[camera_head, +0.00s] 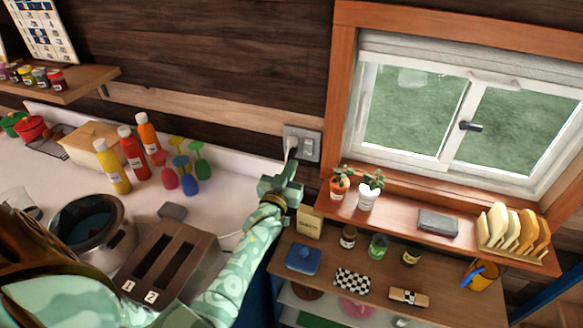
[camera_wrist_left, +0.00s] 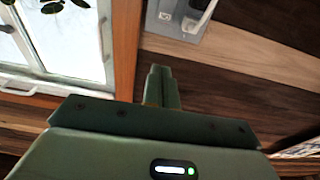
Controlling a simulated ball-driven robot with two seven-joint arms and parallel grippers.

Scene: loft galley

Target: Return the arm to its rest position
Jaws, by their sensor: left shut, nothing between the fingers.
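My left arm, pale green with a swirl pattern, comes in from the lower left of the head view and reaches across the counter toward the wall. My left gripper (camera_head: 290,170) is shut and empty, just below the wall outlet (camera_head: 305,144) in that view. In the left wrist view its closed fingers (camera_wrist_left: 155,84) point at the dark wood wall, with the outlet plate (camera_wrist_left: 183,14) above and right of them. A white plug (camera_wrist_left: 202,8) sits at the plate. My right gripper is in neither view.
A two-slot toaster (camera_head: 168,262) and a pot (camera_head: 88,225) stand near my arm. Sauce bottles (camera_head: 132,152) and coloured utensils (camera_head: 186,168) stand behind. Right of the gripper is a shelf (camera_head: 400,219) with potted plants and a toast rack (camera_head: 513,232), below the window (camera_head: 415,110).

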